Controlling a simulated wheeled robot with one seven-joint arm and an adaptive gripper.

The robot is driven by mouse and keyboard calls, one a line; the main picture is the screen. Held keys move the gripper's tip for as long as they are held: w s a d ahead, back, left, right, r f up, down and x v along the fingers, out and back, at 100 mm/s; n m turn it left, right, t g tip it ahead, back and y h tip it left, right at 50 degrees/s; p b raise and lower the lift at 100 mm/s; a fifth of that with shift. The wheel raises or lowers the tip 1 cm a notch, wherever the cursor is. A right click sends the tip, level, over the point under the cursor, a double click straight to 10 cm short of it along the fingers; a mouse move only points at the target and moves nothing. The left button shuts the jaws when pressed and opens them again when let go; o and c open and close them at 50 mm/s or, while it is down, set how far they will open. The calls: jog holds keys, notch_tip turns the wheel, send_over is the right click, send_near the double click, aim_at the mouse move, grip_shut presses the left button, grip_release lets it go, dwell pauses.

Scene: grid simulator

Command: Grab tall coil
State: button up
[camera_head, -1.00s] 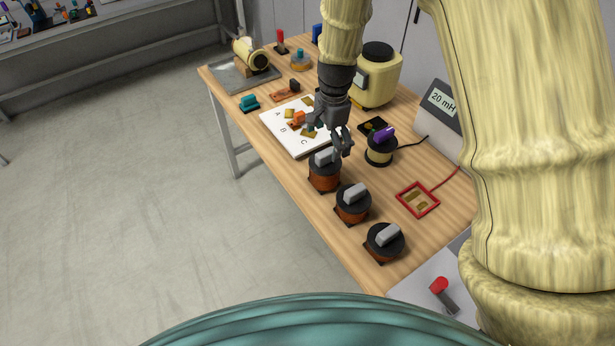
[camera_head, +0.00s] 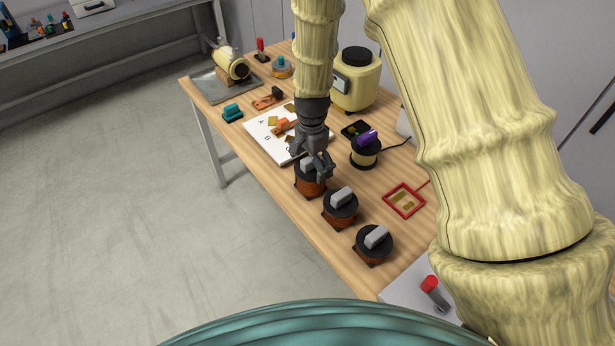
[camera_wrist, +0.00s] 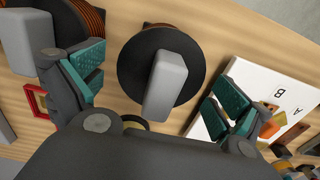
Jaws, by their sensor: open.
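Three copper-wound coils with black flanges and grey top blocks stand in a row along the table's near edge. The far coil (camera_head: 311,187) looks the tallest; the middle coil (camera_head: 340,209) and near coil (camera_head: 374,244) look shorter. My gripper (camera_head: 317,173) is at the far coil's top and partly hides it. In the wrist view, my open gripper (camera_wrist: 155,84) has its teal-padded fingers on either side of one coil's black flange and grey block (camera_wrist: 166,84), with visible gaps. Another coil (camera_wrist: 87,14) shows at the upper left there.
A lettered white board (camera_head: 262,123) with small parts lies beyond the far coil. A purple-topped spool (camera_head: 365,152) and red-framed tray (camera_head: 404,201) are to the right. A cream canister (camera_head: 357,82) stands behind.

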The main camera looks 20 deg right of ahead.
jog(key=shift+s+f+p, duration=0.1)
jog(key=shift+f+p, duration=0.95)
jog(key=shift+f, duration=1.35)
jog(key=c, duration=1.2)
